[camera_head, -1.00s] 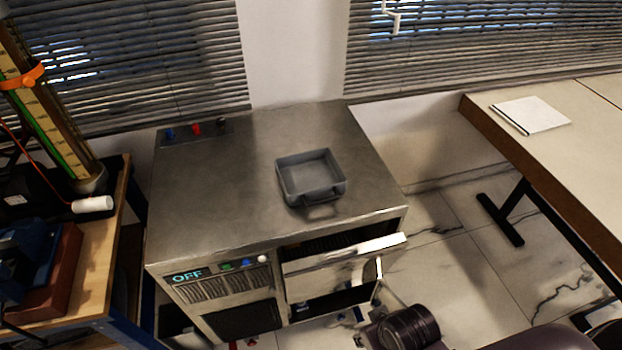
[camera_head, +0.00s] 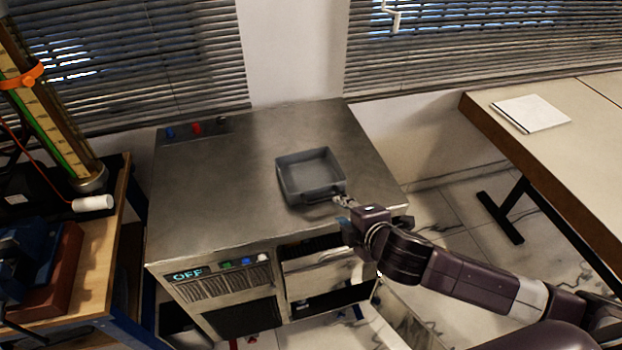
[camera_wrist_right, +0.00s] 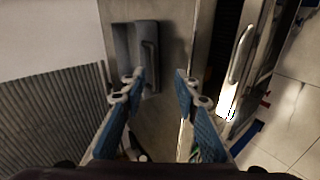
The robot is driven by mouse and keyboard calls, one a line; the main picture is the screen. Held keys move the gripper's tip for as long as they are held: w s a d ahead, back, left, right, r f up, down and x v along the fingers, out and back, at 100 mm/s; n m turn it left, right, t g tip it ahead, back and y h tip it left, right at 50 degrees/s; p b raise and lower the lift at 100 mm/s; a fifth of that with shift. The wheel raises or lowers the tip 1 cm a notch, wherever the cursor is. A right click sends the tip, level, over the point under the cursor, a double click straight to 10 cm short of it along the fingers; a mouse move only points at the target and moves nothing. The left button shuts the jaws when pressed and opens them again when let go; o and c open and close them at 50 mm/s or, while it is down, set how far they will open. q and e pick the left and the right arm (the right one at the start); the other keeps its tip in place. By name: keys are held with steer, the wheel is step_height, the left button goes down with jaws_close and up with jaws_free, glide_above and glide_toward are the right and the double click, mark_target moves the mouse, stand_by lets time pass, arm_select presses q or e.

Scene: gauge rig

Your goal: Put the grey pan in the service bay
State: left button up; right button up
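The grey pan (camera_head: 312,172), a shallow square pan with a handle (camera_head: 322,194) on its front side, sits upright on top of the metal cabinet (camera_head: 225,200). My right gripper (camera_head: 343,202) is at the pan's front right corner, close to the handle. In the right wrist view the fingers (camera_wrist_right: 160,88) are apart with nothing between them; the pan's handle (camera_wrist_right: 150,55) lies ahead, slightly left. I cannot tell whether a finger touches the pan. A dark opening (camera_head: 312,246), seemingly the bay, shows in the cabinet front above a light metal panel (camera_head: 315,268). My left gripper is out of view.
A metal handle (camera_wrist_right: 242,55) stands right of my fingers in the wrist view. A bench with a blue vise (camera_head: 30,260) is at left. A table with a white notebook (camera_head: 531,113) is at right. The cabinet top around the pan is mostly clear.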

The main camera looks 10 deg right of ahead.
steer(key=shift+n, duration=0.5)
steer(key=w, duration=0.1)
steer(key=w+f, duration=0.1)
steer(key=w+p, duration=0.1)
steer(key=w, duration=0.1)
steer(key=shift+d+f, duration=0.25)
steer(key=shift+d, duration=0.1)
steer(key=shift+p+x, duration=0.3)
steer(key=shift+x, duration=1.8)
steer(key=shift+d, duration=0.1)
steer(key=shift+c, duration=0.4)
jaws_close()
